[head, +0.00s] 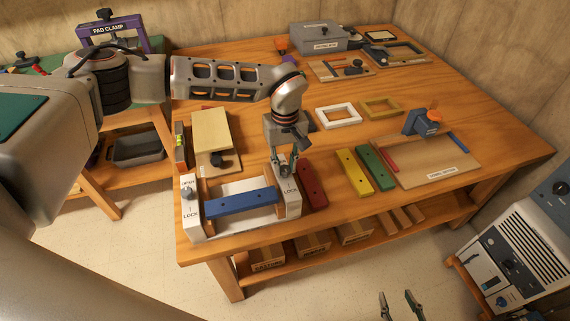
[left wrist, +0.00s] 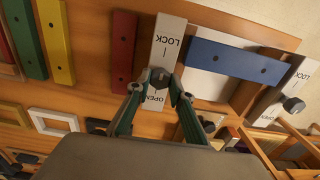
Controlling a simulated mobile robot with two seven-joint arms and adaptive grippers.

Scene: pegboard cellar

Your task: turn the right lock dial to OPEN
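The right lock dial (left wrist: 160,77) is a small dark knob on a white plate (left wrist: 168,40) marked LOCK and OPEN; its pointer direction cannot be made out. In the head view the plate (head: 290,202) is at the right end of the frame with the blue bar (head: 240,202). My left gripper (head: 284,168) is above this plate, pointing down. In the left wrist view its fingertips (left wrist: 156,84) stand either side of the dial, seemingly open with small gaps; contact is unclear. My right gripper (head: 401,303) is open and empty at the bottom, away from the bench.
The left lock dial (head: 187,193) is on the other white plate. Red (head: 313,186), yellow (head: 352,171) and green (head: 376,167) bars lie to the right. A wooden block (head: 212,132) stands behind.

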